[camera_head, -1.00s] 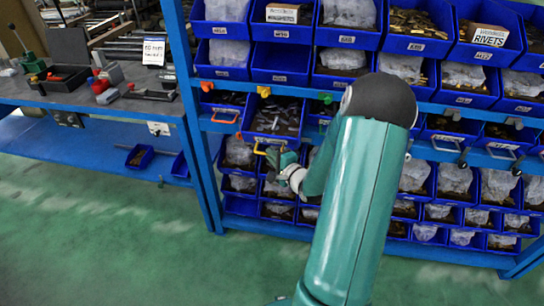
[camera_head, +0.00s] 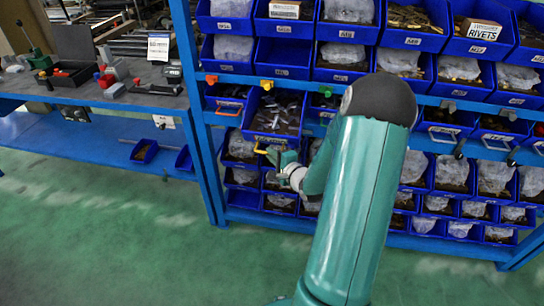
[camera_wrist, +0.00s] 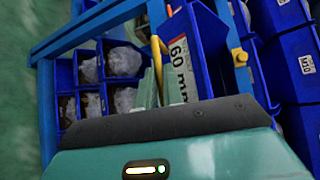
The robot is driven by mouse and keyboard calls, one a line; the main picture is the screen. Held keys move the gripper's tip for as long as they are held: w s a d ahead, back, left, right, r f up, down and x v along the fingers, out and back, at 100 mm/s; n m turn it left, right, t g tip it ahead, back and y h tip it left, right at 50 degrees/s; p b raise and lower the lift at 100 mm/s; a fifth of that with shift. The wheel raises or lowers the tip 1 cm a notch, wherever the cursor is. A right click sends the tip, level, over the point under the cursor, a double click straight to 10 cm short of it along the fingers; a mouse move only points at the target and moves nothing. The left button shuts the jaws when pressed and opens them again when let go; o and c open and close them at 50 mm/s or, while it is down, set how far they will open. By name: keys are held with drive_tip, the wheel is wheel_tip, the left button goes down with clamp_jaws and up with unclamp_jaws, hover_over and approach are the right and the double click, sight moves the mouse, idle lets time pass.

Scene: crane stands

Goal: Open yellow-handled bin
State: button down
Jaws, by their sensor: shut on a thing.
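The yellow-handled bin (camera_head: 272,132) is a blue bin holding dark metal parts, in the row under the upper blue beam. It juts out past its neighbours. Its yellow handle (camera_head: 261,151) shows at its lower front, partly hidden by my gripper (camera_head: 279,156). My gripper is shut on the handle. In the wrist view, the handle (camera_wrist: 156,50) runs up from between the fingertips (camera_wrist: 152,88), beside a blue bin front with a "60 mm" label (camera_wrist: 179,65). The point of contact is mostly hidden by my gripper's body.
Bins on the blue rack (camera_head: 207,150) crowd around, above and below. An orange-handled bin (camera_head: 229,108) is close on the left. A workbench (camera_head: 120,98) with tools stands at the left. The green floor (camera_head: 110,240) in front is clear.

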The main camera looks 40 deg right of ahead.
drive_tip(key=c, duration=1.5)
unclamp_jaws()
drive_tip(key=s, duration=0.4)
drive_tip(key=s+a+r, duration=0.1)
drive_tip(key=s, duration=0.4)
drive_tip(key=s+r, duration=0.1)
drive_tip(key=s, duration=0.3)
drive_tip(key=shift+s+a, duration=0.25)
drive_tip(key=shift+w, duration=0.1)
drive_tip(key=w+a+r+n+g+h, duration=0.3)
drive_tip(key=w+a+r+n+g, duration=0.4)
drive_tip(key=r+n, duration=0.35)
drive_tip(key=s+a+r+n+g+y, duration=0.1)
drive_tip(key=s+a+r+n, duration=0.1)
drive_tip(key=a, duration=0.6)
drive_tip(key=s+a+r+n+g+y, duration=0.1)
drive_tip(key=s+a+r+n+y, duration=0.1)
drive_tip(key=s+a+n, duration=0.3)
drive_tip(key=s+a+r+n+g+y, duration=0.1)
drive_tip(key=s+a+r+n+y, duration=0.1)
drive_tip(key=s+a, duration=0.5)
drive_tip(key=shift+s+a+r+n+g, duration=0.1)
drive_tip(key=shift+a+r+n, duration=0.2)
drive_tip(key=shift+a, duration=0.35)
drive_tip(key=shift+w+a+r+n+g, duration=0.1)
drive_tip(key=shift+a+r+n, duration=0.1)
drive_tip(key=shift+a+r, duration=0.3)
drive_tip(key=shift+s+a+r+n+g, duration=0.1)
drive_tip(key=shift+a+r+n, duration=0.15)
drive_tip(key=shift+a, duration=0.5)
